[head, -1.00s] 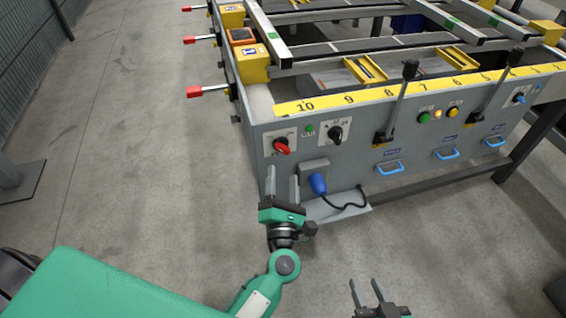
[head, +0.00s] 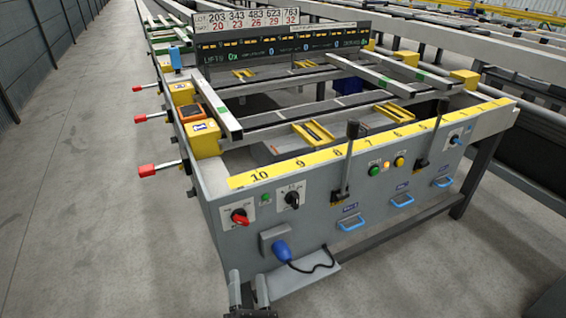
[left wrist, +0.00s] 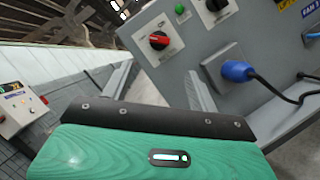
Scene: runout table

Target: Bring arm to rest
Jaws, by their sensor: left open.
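My left gripper (head: 249,290) is at the bottom of the head view, in front of the grey runout table's (head: 225,262) near left corner. Its two fingers stand apart with nothing between them. In the left wrist view the gripper (left wrist: 160,88) is open and empty, with the table's panel beyond it. The red rotary switch (head: 240,216) and the blue plug (head: 281,250) are on that panel, and they also show in the left wrist view. Most of my left arm is out of frame. My right gripper is not in view.
Several red-ended levers (head: 147,170) stick out from the table's left side. Black upright levers (head: 347,160) and blue handles (head: 352,224) are on the front. A small shelf (head: 300,275) juts out below the plug. The floor at left (head: 80,200) is clear.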

